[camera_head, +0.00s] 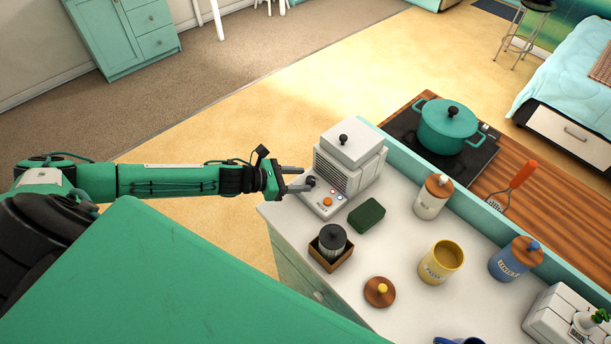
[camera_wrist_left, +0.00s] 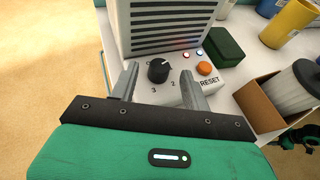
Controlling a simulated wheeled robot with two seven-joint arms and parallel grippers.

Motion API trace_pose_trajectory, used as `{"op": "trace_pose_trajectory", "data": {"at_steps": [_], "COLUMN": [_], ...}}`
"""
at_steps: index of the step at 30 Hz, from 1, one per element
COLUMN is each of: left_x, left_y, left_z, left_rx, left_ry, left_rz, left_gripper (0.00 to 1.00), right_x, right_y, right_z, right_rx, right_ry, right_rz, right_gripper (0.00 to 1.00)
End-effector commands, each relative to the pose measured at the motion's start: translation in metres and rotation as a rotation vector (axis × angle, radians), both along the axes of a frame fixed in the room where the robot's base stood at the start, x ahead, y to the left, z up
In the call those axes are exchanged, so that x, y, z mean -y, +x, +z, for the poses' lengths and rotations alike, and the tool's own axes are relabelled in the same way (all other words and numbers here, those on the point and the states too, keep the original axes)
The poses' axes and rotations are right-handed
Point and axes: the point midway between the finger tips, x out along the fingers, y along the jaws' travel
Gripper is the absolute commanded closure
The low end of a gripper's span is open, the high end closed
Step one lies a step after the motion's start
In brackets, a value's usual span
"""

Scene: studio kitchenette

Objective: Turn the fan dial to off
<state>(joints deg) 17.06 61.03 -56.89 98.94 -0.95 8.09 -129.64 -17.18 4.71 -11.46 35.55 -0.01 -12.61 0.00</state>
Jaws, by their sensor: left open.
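The fan (camera_head: 346,170) is a white box unit with a dark grille, standing at the left end of the counter. In the left wrist view its black dial (camera_wrist_left: 158,70) sits on the front panel, with the numbers 3 and 2 below it and an orange RESET button (camera_wrist_left: 205,68) to its right. My left gripper (camera_head: 300,182) is at the panel; it also shows in the left wrist view (camera_wrist_left: 158,84). Its fingers are apart, one left of the dial and one to its right, with nothing held.
A dark green sponge (camera_head: 367,215) lies right of the fan. Canisters, a wooden lid (camera_head: 379,292) and a teal pot (camera_head: 447,126) on the hob are farther right.

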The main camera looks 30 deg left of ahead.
Motion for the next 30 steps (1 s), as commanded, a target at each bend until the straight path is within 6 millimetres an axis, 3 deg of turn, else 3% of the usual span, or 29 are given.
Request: {"op": "trace_pose_trajectory", "data": {"at_steps": [6, 17, 24, 30], "left_x": [0.013, 0.016, 0.016, 0.016], "left_y": [0.014, 0.016, 0.016, 0.016], "left_z": [-0.007, -0.01, -0.01, -0.01], "left_rx": [0.0, 0.0, 0.0, -0.001], "left_ry": [0.0, 0.0, 0.0, -0.001], "left_rz": [0.001, 0.0, 0.0, 0.005], "left_gripper": [0.53, 0.53, 0.96, 0.97], "right_x": [-0.001, -0.004, -0.004, -0.004], "right_y": [0.0, -0.001, -0.001, -0.001], "right_z": [0.008, 0.008, 0.008, 0.008], "right_rx": [0.0, -0.001, -0.001, -0.001], "right_ry": [0.001, 0.004, 0.004, 0.004], "right_rz": [-0.001, -0.002, -0.002, -0.002], "right_gripper": [0.64, 0.64, 0.64, 0.64]}}
